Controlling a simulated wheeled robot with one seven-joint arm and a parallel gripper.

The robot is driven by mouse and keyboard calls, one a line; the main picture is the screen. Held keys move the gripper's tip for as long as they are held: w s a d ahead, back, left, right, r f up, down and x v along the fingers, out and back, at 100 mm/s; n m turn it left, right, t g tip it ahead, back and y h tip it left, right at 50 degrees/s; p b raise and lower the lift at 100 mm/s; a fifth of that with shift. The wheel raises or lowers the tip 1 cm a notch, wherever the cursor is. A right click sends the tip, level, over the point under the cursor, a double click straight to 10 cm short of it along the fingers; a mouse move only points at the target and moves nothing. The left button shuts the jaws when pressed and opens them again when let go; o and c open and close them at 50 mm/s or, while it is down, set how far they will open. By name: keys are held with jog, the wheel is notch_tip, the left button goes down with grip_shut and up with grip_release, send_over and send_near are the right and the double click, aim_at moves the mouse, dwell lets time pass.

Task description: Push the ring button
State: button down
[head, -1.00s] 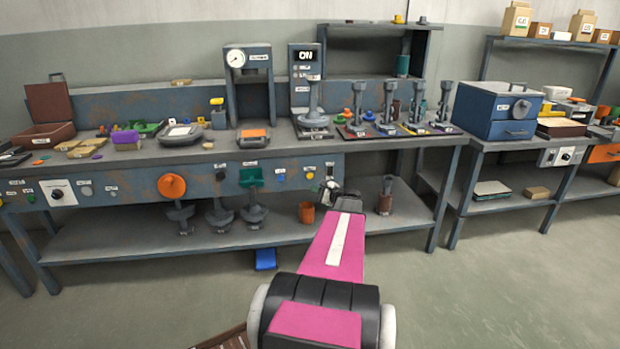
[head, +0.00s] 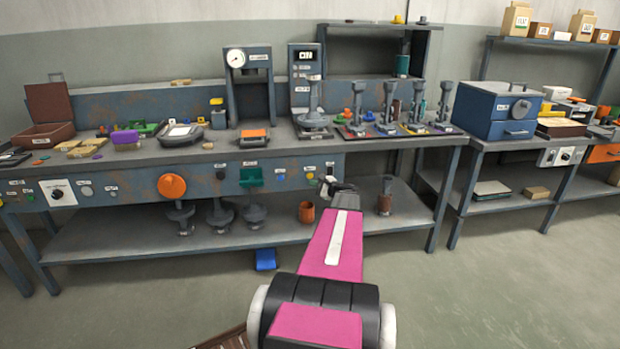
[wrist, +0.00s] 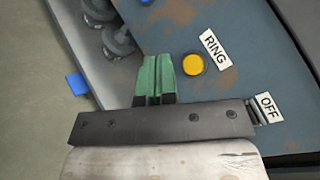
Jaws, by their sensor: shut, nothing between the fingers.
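The ring button is a round yellow button in a dark ring on the blue-grey bench front. It shows in the wrist view (wrist: 193,64) beside a white RING label (wrist: 215,49), and small in the head view (head: 310,176). My gripper (wrist: 156,57) has its green fingers closed together and empty. In the wrist view its fingertips appear left of the button, with a gap in the picture between them. I cannot tell how far the tips are from the panel. In the head view my gripper (head: 326,184) is at the bench front, just right of the button.
A lower shelf (head: 345,215) runs beneath.

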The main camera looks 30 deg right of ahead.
jog(key=shift+w+d, duration=0.25)
jog(key=shift+w, duration=0.4)
jog(key=shift+w+d, duration=0.3)
jog(key=shift+w, duration=0.35)
jog(key=shift+w+d, duration=0.25)
jog(key=shift+w, duration=0.4)
jog(key=shift+w, duration=0.1)
dwell(0.5)
jog(key=shift+w+d, duration=0.15)
jog(key=shift+w, duration=0.15)
jog(key=shift+w+d, duration=0.15)
jog(key=shift+w, duration=0.25)
dwell(0.7)
jog(key=shift+s, duration=0.15)
jog(key=shift+s+a, duration=0.35)
jog(key=shift+s, duration=0.3)
jog(key=s, duration=0.1)
jog(key=s+a, duration=0.1)
jog(key=s, duration=0.1)
jog(key=s+a, duration=0.1)
jog(key=shift+s, duration=0.3)
dwell(0.4)
